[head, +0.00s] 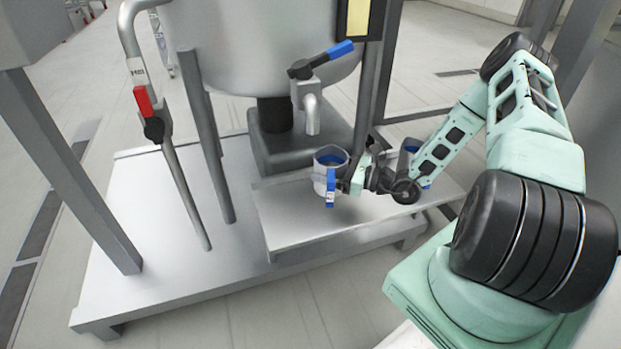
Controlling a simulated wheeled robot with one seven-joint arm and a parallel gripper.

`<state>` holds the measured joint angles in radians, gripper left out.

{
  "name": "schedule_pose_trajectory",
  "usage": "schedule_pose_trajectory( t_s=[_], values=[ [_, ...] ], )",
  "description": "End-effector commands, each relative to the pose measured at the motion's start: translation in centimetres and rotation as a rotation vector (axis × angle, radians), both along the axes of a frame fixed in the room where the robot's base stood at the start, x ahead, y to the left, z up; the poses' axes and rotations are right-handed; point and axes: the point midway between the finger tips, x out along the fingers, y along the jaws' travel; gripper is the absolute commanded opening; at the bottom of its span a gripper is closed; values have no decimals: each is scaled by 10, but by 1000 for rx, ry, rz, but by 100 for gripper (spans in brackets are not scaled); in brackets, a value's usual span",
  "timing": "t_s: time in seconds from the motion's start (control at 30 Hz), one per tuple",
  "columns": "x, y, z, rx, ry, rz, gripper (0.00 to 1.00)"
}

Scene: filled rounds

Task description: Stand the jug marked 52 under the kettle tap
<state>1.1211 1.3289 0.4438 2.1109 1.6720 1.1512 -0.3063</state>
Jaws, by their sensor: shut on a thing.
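A jug (325,158) with a white body, a blue rim band and a blue handle (331,188) is at my gripper (345,182), which is shut on it. The jug is upright over the metal shelf, to the right of and nearer than the tap spout. I cannot tell whether its base touches the shelf. I cannot read its number. The kettle tap (312,115) has a downward spout and a blue lever pointing up to the right. The kettle (258,45) is the large steel vessel above. A second blue-marked jug (411,146) is partly hidden behind my arm.
The low metal shelf (285,222) stands on a wide steel platform (150,262). A pipe with a red-handled valve (143,102) rises at the left. Grey posts stand at the left and behind my gripper. The shelf is bare left of the jug.

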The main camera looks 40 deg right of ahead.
Motion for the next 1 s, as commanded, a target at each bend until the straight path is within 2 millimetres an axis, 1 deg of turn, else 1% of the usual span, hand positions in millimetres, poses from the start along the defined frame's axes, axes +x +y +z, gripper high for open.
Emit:
schedule_pose_trajectory(
  t_s=[0.03, 0.1, 0.2, 0.3, 0.4, 0.6, 0.63, 0.87, 1.0],
  values=[
    [10, 8, -2, -1, -3, 3, 46],
    [22, 16, -2, 0, -2, 4, 46],
    [34, 23, -1, -1, -2, 3, 46],
    [39, 26, -1, 0, -1, -1, 46],
    [41, 27, -6, 0, 0, -1, 46],
    [40, 27, -35, 1, 1, 0, 46],
    [40, 27, -36, 0, 0, 0, 46],
    [40, 26, -35, 0, -1, 0, 46],
    [40, 26, -38, 0, -1, 0, 46]
  ],
)
